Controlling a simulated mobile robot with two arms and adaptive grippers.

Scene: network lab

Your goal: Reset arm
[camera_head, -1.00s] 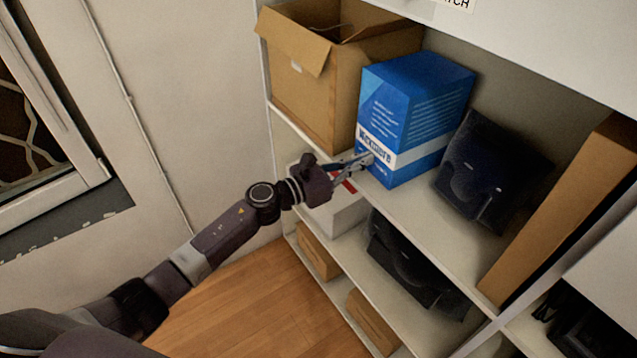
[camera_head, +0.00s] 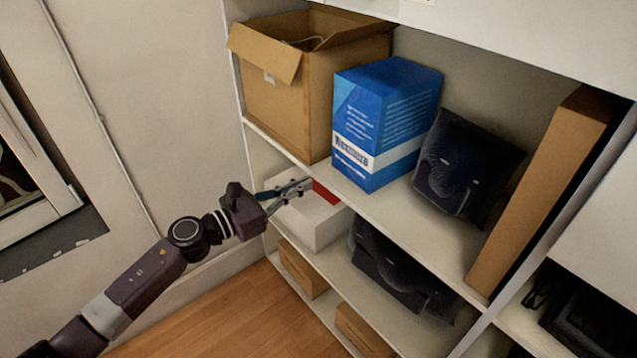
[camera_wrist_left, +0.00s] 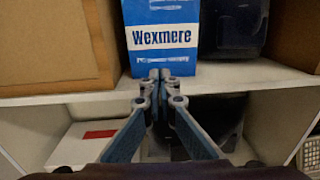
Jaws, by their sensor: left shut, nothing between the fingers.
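My left gripper (camera_head: 290,190) is shut with nothing in it. In the head view it is in front of the shelf unit, over the white box with a red patch on the lower shelf. In the left wrist view the closed fingertips (camera_wrist_left: 160,76) appear in front of the lower part of the blue Wexmere box (camera_wrist_left: 162,38). The same blue box (camera_head: 385,120) stands upright on the upper shelf in the head view, apart from the gripper. My right gripper is in neither view.
An open cardboard box (camera_head: 300,95) stands left of the blue box. A black device (camera_head: 460,170) and a tall brown box (camera_head: 540,195) are to its right. Below are the white box (camera_head: 315,222), another black device (camera_head: 400,275) and small brown boxes (camera_head: 302,268). Floor at lower left is clear.

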